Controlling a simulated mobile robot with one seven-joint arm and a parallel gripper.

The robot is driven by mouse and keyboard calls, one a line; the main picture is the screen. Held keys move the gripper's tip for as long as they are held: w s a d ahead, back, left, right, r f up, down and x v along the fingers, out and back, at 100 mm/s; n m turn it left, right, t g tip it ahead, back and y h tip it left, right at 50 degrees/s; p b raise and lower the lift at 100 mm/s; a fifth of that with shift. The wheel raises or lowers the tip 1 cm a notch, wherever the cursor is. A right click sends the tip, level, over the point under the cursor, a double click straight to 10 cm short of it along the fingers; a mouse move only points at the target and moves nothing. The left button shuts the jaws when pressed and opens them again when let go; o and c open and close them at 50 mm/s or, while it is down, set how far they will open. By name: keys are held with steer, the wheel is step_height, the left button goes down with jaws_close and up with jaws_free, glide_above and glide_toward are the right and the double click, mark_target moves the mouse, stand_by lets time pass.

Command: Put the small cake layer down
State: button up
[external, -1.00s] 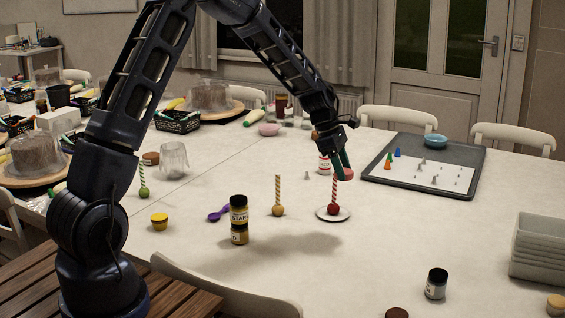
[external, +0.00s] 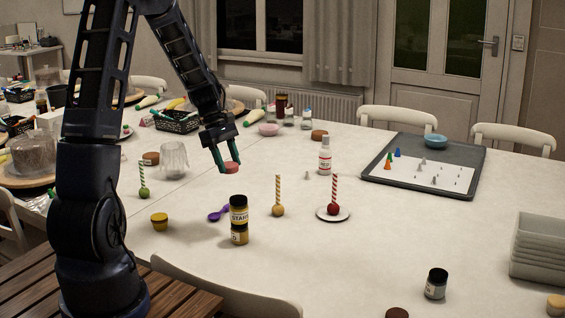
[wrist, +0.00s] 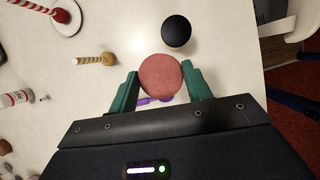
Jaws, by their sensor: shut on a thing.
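My gripper (external: 226,158) is shut on the small cake layer (external: 231,168), a pinkish-red round disc. It holds the disc in the air above the white table, left of the middle in the external view. In the wrist view the disc (wrist: 160,76) sits between the green fingers of my gripper (wrist: 161,84), one on each side. The disc partly hides a purple spoon (wrist: 148,101) lying below it.
Stacked jars with black lids (external: 239,220) stand close by. A ball with a striped stick (external: 278,208) and a white plate (external: 321,216) holding a red ball with a stick are to the right. A white-capped bottle (external: 325,160) stands behind.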

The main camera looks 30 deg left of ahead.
steer(key=m, duration=0.1)
glide_above(191, 239)
steer(key=a, duration=0.2)
steer(key=f, duration=1.9)
steer(key=shift+w+d+f, duration=0.15)
steer(key=shift+w+f, duration=0.1)
steer(key=shift+f, duration=0.15)
steer(key=o, duration=0.9)
steer(key=shift+f, duration=0.1)
steer(key=shift+o, duration=0.2)
